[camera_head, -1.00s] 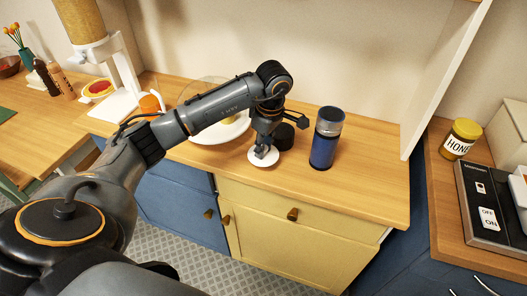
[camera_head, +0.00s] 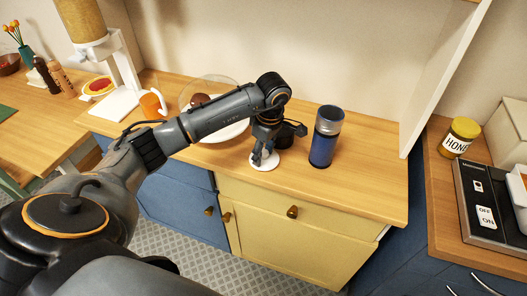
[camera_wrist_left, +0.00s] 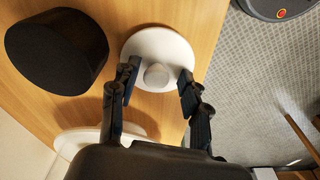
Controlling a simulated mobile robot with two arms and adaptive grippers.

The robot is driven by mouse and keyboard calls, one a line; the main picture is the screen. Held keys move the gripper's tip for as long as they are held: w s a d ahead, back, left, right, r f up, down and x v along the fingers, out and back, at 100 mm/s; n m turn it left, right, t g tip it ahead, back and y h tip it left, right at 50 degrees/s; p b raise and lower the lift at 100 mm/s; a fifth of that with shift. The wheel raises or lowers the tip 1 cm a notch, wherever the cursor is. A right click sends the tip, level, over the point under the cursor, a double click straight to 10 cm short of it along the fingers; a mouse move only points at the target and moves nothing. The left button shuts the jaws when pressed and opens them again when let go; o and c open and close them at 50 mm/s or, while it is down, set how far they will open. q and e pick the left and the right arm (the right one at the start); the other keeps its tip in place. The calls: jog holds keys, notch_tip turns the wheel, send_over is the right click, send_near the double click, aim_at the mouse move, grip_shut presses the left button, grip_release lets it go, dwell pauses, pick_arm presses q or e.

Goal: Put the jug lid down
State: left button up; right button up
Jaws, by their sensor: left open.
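The white round jug lid (camera_head: 264,164) lies on the wooden counter near its front edge. In the left wrist view the lid (camera_wrist_left: 172,48) shows a round knob in its middle. My left gripper (camera_head: 262,160) points down over the lid in the head view. In the left wrist view my left gripper (camera_wrist_left: 158,85) is open, with its fingers apart on either side of the near part of the lid; whether they touch it cannot be told. My right gripper is not in view.
A dark round object (camera_wrist_left: 57,50) stands beside the lid. A blue jar with a grey top (camera_head: 325,136) stands to the right. A white plate (camera_head: 232,131) lies behind my arm, and an orange mug (camera_head: 152,105) stands left. Counter right of the blue jar is clear.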

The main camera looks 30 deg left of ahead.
aim_at(267, 154)
pick_arm(q)
notch_tip(267, 154, up, 12)
jog(key=d+b, duration=0.1)
jog(key=shift+d+r, duration=0.15)
dwell(0.6)
